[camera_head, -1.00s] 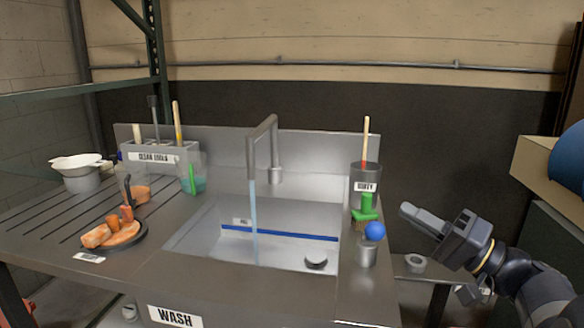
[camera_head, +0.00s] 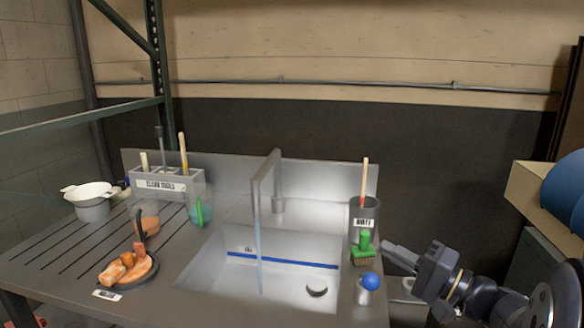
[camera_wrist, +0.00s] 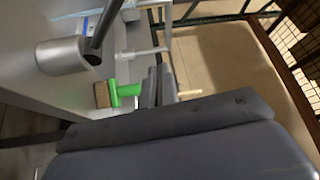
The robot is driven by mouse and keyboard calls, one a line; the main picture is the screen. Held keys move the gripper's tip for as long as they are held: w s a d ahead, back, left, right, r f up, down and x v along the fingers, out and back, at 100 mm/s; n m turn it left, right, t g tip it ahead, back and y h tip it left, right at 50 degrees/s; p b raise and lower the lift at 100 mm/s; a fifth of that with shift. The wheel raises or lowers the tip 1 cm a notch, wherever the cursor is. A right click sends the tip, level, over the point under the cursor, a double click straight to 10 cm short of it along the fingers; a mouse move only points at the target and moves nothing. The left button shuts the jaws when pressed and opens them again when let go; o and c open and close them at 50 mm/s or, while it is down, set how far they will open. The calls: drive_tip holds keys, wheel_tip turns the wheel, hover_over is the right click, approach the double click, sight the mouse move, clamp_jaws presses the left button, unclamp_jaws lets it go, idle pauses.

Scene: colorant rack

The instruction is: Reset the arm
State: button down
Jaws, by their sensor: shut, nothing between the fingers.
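My gripper (camera_head: 392,252) is shut and empty, at the right edge of the wash station. In the head view it points left, its tips close to a green-handled brush (camera_head: 364,243) and right of the dirty-tools cup (camera_head: 364,217). In the wrist view the shut fingers (camera_wrist: 158,88) show just right of the green brush (camera_wrist: 120,92); I cannot tell whether they touch it. My arm reaches in from the lower right.
The metal sink (camera_head: 215,285) has a faucet (camera_head: 268,180) with water running. A small cup with a blue ball (camera_head: 370,281) stands at the front right. A clean-tools holder (camera_head: 165,186), a white bowl (camera_head: 88,190) and a dark plate (camera_head: 150,276) with orange pieces stand left. A shelf with a blue drum (camera_head: 567,195) is right.

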drive_tip(key=a+m+p, duration=0.1)
drive_tip(key=p, duration=0.4)
drive_tip(key=w+a+m+g+h+p, duration=0.1)
drive_tip(key=m+p, duration=0.1)
drive_tip(key=p, duration=0.3)
drive_tip(key=shift+r+h+p, duration=0.15)
drive_tip(key=shift+h+p, duration=0.15)
drive_tip(key=shift+w+f+m+g+p, duration=0.2)
drive_tip(key=shift+f+m+g+p, duration=0.05)
drive_tip(key=shift+m+g+p, duration=0.2)
drive_tip(key=shift+s+r, duration=0.1)
